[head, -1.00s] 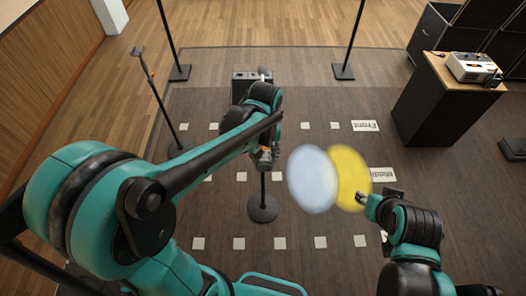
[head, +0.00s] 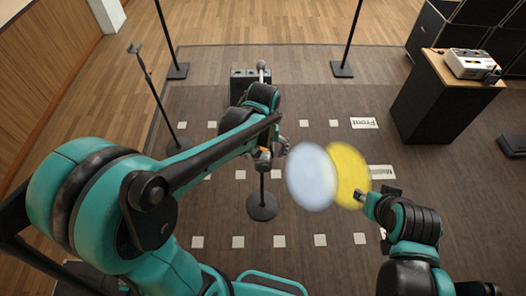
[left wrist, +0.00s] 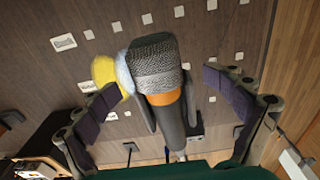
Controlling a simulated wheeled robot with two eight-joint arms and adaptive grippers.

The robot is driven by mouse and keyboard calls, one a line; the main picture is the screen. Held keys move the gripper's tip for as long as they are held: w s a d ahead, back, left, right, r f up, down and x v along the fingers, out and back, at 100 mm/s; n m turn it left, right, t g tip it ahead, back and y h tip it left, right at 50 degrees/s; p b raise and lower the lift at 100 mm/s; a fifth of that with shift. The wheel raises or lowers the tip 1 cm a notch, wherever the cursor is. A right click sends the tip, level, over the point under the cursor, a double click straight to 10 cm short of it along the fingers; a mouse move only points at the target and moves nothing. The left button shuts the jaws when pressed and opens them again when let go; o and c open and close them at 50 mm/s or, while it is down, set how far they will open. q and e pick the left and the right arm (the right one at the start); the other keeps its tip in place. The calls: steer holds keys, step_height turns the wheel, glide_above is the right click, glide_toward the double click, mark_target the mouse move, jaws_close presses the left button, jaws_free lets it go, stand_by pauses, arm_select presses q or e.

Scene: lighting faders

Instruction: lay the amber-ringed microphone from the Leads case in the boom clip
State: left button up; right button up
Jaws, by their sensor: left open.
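The amber-ringed microphone (left wrist: 168,112) shows in the left wrist view with its grey mesh head toward the top and its orange ring below that. Two dark prongs, which look like the boom clip (left wrist: 191,112), flank its body. In the head view only a bit of orange (head: 263,155) shows at my left gripper. My left gripper (head: 268,156) is open, its padded fingers (left wrist: 172,98) spread apart on both sides of the microphone and clear of it. My right gripper (head: 368,200) is at the lower edge of a yellow disc; its jaws are too small to read.
A stand with a round base (head: 262,207) rises under my left gripper. A pale blue disc (head: 312,177) overlaps the yellow disc (head: 351,172) just right of it. A dark case (head: 238,80) with a grey ball-headed microphone (head: 262,65) is behind. A cabinet (head: 440,100) stands right.

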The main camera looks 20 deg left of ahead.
arm_select(q)
step_height(320, 180, up, 12)
steer(key=shift+s, duration=0.3)
steer(key=shift+d, duration=0.1)
step_height(320, 180, up, 8)
steer(key=p, duration=0.5)
stand_by(0.9)
